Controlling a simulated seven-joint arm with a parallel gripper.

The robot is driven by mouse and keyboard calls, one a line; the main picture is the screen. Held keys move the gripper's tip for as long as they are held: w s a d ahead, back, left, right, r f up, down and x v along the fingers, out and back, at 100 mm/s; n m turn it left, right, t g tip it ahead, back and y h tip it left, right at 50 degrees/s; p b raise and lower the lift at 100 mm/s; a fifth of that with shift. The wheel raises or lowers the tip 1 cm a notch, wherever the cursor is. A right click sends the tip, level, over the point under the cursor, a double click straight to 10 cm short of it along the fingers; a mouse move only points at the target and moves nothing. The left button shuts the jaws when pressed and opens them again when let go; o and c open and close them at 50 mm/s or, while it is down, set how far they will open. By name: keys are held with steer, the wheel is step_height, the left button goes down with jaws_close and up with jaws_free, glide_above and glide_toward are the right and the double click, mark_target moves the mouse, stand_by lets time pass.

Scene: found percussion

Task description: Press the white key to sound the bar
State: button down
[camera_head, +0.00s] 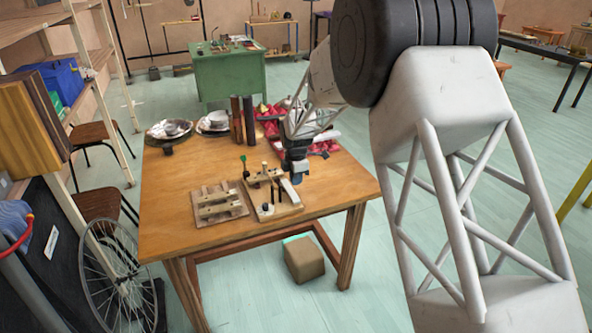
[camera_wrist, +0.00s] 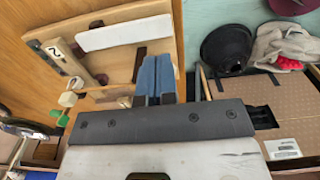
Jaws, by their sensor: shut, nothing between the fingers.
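The white key (camera_wrist: 123,33) is a long pale bar on a wooden board (camera_wrist: 95,60) in the wrist view. In the head view the white key (camera_head: 290,190) stands out on the right-hand board on the table, just below my gripper. My gripper (camera_head: 296,178) is shut and empty, pointing down. Its blue fingertips (camera_wrist: 157,62) lie beside the key's right end in the wrist view, apart from it in the picture. I cannot tell the height gap. The bar that sounds is not clearly identifiable.
Another wooden board (camera_head: 218,203) with pale bars lies left of the key board. Two dark upright cylinders (camera_head: 242,120) and metal dishes (camera_head: 170,130) stand at the back of the table (camera_head: 180,215). A cardboard box (camera_head: 304,259) sits on the floor. The table's front left is clear.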

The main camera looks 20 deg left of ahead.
mark_target(296, 199)
steer(key=shift+f, duration=3.45)
steer(key=shift+s+d+f, duration=0.1)
steer(key=shift+d+f, duration=0.05)
steer(key=shift+f, duration=0.5)
steer(key=shift+r, duration=0.9)
step_height(296, 199, up, 14)
